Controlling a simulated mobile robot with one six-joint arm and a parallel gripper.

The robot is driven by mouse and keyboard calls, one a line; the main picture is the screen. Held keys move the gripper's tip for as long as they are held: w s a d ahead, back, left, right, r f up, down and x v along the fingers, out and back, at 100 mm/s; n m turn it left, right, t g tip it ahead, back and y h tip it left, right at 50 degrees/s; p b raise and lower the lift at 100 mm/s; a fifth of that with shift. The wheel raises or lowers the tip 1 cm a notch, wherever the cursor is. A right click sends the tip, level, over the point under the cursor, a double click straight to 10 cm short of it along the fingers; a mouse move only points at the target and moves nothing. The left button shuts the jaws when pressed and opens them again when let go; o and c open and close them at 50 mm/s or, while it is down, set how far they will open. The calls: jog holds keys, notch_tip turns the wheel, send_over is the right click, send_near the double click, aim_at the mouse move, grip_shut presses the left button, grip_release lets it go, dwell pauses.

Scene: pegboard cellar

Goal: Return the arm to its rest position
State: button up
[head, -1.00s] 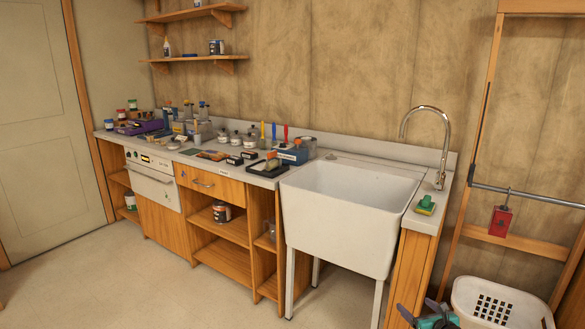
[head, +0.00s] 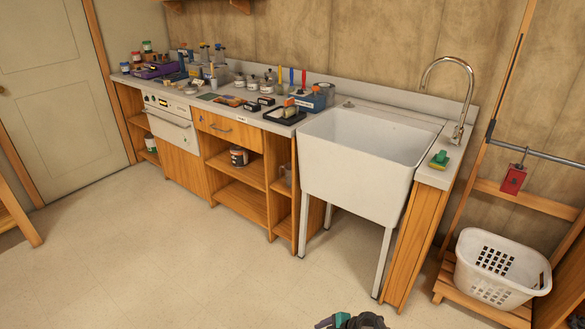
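A dark grey and teal piece of my arm, which looks like my gripper (head: 350,321), pokes up at the bottom edge of the head view, over the floor right of centre. Most of it is cut off by the frame. Its fingers are not clear, so I cannot tell whether it is open or shut. Nothing is seen held in the visible part. It is apart from the sink and the counter.
A white sink (head: 352,160) on legs stands ahead, beside a wooden counter unit (head: 240,195) with jars and tools on top. A white laundry basket (head: 500,268) sits on a wooden slatted stand (head: 470,305) at right. The floor (head: 170,255) at left and centre is open.

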jog(key=s+f+n+g+h+p, duration=0.1)
jog(key=s+f+n+g, duration=0.2)
jog(key=s, duration=0.5)
jog(key=s+f+n+g+h, duration=0.1)
jog(key=s+n+g, duration=0.1)
jog(key=s+n, duration=0.4)
jog(key=s+d+r+n+g+h, duration=0.1)
jog(key=s+d+n+g+h, duration=0.2)
jog(key=s+d+n, duration=0.4)
jog(key=shift+s+r+n+h, duration=0.15)
jog(key=shift+s+n+h, duration=0.25)
jog(key=shift+s+n, duration=0.6)
